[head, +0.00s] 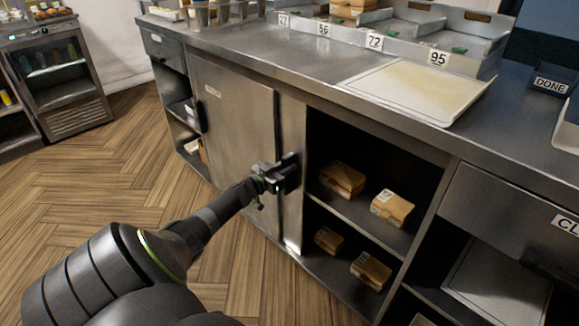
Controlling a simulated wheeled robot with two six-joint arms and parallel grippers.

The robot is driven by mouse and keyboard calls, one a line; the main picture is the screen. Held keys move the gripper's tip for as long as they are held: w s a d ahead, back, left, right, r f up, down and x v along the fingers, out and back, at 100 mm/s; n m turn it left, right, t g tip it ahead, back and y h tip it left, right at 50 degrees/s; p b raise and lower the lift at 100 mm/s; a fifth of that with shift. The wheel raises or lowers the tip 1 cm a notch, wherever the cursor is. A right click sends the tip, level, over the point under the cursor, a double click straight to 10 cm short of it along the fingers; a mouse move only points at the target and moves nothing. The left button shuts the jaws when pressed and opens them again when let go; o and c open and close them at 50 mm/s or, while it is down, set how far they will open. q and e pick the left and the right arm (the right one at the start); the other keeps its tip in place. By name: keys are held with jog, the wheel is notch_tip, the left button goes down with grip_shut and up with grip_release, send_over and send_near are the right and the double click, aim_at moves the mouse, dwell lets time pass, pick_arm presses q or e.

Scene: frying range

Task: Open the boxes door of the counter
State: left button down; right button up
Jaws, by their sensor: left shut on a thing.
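The steel counter (300,75) runs diagonally across the view. The boxes compartment is exposed, with several brown cardboard boxes (393,207) on its two shelf levels. A narrow steel strip of the boxes door (293,125) shows at the left edge of this opening, beside a wide steel door panel (232,130). A dark handle (292,166) sits on the strip. My left gripper (277,178) is shut on this handle and hides part of it. How much of the door lies behind the wide panel cannot be seen. My right gripper is not in view.
Numbered trays (375,41) and a flat baking tray (420,88) stand on the countertop. A drawer (515,212) is at the right. A glass-fronted fridge (60,75) stands far left. The wooden floor (110,175) in front is clear.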

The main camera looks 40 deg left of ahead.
pick_arm(q)
jog(key=shift+a, duration=0.1)
dwell(0.3)
jog(key=c, duration=1.3)
grip_release()
jog(key=shift+s, duration=0.1)
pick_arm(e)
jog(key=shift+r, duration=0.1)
pick_arm(q)
jog(key=shift+s, duration=0.3)
jog(key=s+p, duration=0.1)
jog(key=s, duration=0.4)
jog(key=s+p, duration=0.1)
jog(key=s, duration=0.5)
jog(key=s+p, duration=0.1)
jog(key=s, duration=0.4)
jog(key=shift+s+a+p, duration=0.3)
jog(key=shift+p, duration=0.05)
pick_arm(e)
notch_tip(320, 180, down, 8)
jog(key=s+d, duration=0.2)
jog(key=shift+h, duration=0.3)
